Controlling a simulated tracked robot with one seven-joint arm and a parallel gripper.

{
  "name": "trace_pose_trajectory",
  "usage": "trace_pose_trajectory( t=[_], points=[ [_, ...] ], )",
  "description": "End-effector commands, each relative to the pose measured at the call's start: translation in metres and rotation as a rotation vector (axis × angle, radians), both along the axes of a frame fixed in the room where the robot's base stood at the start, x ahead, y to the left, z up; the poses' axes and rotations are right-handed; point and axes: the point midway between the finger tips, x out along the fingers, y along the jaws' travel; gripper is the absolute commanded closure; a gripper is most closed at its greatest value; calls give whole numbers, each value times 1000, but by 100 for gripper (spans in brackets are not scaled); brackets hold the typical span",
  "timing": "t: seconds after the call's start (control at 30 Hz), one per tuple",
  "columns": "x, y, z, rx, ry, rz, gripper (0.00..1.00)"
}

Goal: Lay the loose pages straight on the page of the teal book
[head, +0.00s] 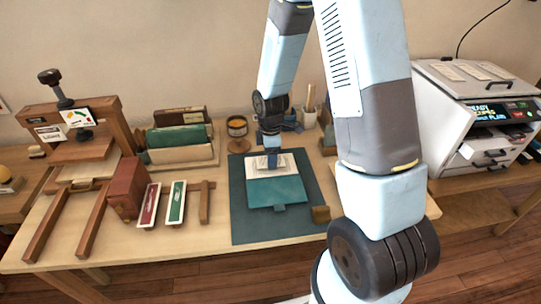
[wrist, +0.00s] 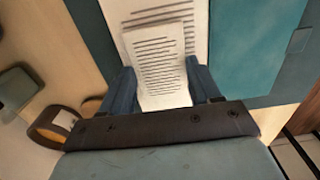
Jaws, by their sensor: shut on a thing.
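The teal book (head: 277,190) lies open on a dark teal mat (head: 245,225), its teal cover toward me and its white page (head: 254,173) behind. In the wrist view the cover (wrist: 255,40) is at right and the printed page (wrist: 195,35) runs up the middle. My gripper (head: 273,165) points down over the page. In the wrist view my gripper (wrist: 162,80) is shut on the loose pages (wrist: 160,65), one finger at each side. The pages lie over the book's page, turned slightly against its edges. I cannot tell whether they touch it.
A round tin (head: 237,127) and a pot of tools (head: 309,115) stand behind the mat. A small brown block (head: 320,214) sits at the mat's front right. A book rack (head: 180,140), red box (head: 127,188) and wooden press (head: 80,140) are left; a white printer (head: 470,120) is right.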

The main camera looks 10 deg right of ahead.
Motion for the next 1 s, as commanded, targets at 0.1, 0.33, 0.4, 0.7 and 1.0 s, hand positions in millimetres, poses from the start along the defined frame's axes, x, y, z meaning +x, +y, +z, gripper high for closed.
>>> trace_pose_trajectory(
  t=[0.1, 0.33, 0.4, 0.7, 1.0],
  points=[
    [0, 0, -1, 0, 0, 0, 66],
    [0, 0, -3, 0, 0, 0, 66],
    [0, 0, -3, 0, 0, 0, 66],
    [0, 0, -6, 0, 0, 0, 66],
    [0, 0, -8, 0, 0, 0, 66]
  ],
)
